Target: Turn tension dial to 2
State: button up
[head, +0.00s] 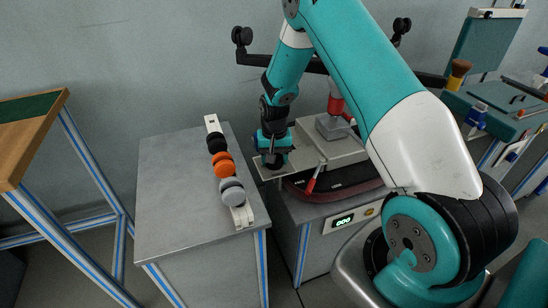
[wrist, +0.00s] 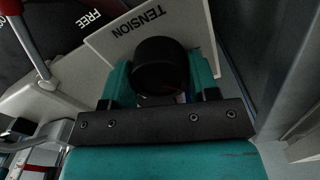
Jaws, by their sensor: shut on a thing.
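The tension dial is a round black knob (wrist: 160,62) on a pale plate (wrist: 112,36) marked TENSION in the wrist view. My gripper (wrist: 162,84) is shut on the dial, with a teal finger on each side of it. In the head view my gripper (head: 273,148) points down at the plate's left end, beside the grey machine (head: 345,152). The scale numbers and any pointer on the dial are not visible, so I cannot tell its setting.
A red-handled lever (head: 313,180) and a display reading 000 (head: 343,220) are on the machine's front. A grey cabinet (head: 170,190) to the left carries a rack with black, orange and grey knob-like pieces (head: 224,168). Black bars with knobs rise behind my arm.

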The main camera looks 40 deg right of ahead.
dwell(0.4)
jog(key=o, duration=0.9)
notch_tip(320, 180, up, 18)
jog(key=shift+f, duration=0.25)
jog(key=s+a+r+n+y+p, duration=0.1)
jog(key=s+a+r+n+p, duration=0.15)
jog(key=s+a+r, duration=0.45)
jog(key=s+a+r+n+y+p, duration=0.1)
jog(key=s+a+r+n+p, duration=0.1)
jog(key=s+a+r+n, duration=0.6)
jog(key=s+a, duration=0.2)
jog(key=s, duration=0.1)
jog(key=s+a+r+n+y+p, duration=0.1)
jog(key=s+a, duration=0.3)
jog(key=s, duration=0.1)
jog(key=s+a+r+n+y+p, duration=0.1)
jog(key=s+a+r+n, duration=0.1)
jog(key=s, duration=0.3)
jog(key=shift+s+a+r, duration=0.1)
jog(key=shift+a, duration=0.55)
